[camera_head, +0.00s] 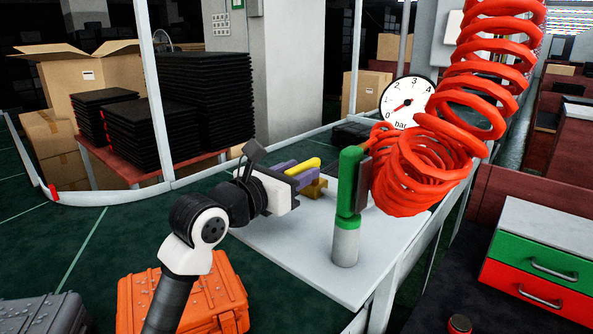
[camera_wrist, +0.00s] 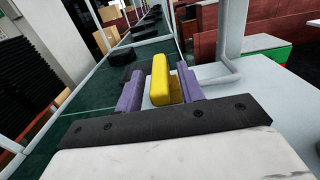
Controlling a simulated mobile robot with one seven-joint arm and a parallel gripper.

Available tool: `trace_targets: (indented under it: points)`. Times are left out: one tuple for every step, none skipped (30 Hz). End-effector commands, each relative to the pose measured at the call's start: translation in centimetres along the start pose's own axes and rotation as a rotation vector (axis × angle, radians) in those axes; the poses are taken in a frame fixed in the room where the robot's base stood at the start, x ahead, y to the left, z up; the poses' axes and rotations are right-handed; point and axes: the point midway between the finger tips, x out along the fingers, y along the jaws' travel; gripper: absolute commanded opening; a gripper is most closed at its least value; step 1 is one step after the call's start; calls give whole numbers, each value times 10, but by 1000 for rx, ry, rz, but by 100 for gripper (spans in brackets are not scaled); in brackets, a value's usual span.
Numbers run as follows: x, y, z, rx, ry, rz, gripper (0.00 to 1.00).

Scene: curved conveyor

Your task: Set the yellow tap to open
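The yellow tap (camera_head: 316,188) sits on the grey-white bench, with its yellow handle (camera_head: 305,165) above a darker yellow body. In the wrist view the yellow handle (camera_wrist: 160,80) stands between my two purple fingers, with a visible gap on the left and a narrower one on the right. My gripper (camera_head: 297,171) is open, reaching in from the left just above the bench; it also shows in the wrist view (camera_wrist: 161,88). Whether a finger touches the handle is not clear. Part of the tap is hidden behind the fingers in both views.
A green upright thing with a pale base (camera_head: 348,195) stands just right of the tap on the bench (camera_head: 290,245). A coiled red hose (camera_head: 425,165) hangs beside it. A round gauge (camera_head: 407,101) marked bar has its red needle near the low end. A drawer unit (camera_head: 540,255) stands at right.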

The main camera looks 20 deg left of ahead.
Motion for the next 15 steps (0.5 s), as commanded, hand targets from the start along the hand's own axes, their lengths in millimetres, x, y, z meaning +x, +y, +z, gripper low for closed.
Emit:
trace_targets:
  points:
    - [0,0,0,0,0,0,38]
    - [0,0,0,0,0,0,34]
    - [0,0,0,0,0,0,29]
    - [0,0,0,0,0,0,25]
    - [0,0,0,0,0,0,21]
    - [0,0,0,0,0,0,16]
    - [0,0,0,0,0,0,12]
    - [0,0,0,0,0,0,8]
    - [0,0,0,0,0,0,3]
    - [0,0,0,0,0,0,0]
    - [0,0,0,0,0,0,0]
    - [0,0,0,0,0,0,0]
    - [0,0,0,0,0,0,0]
    - [0,0,0,0,0,0,0]
    - [0,0,0,0,0,0,0]
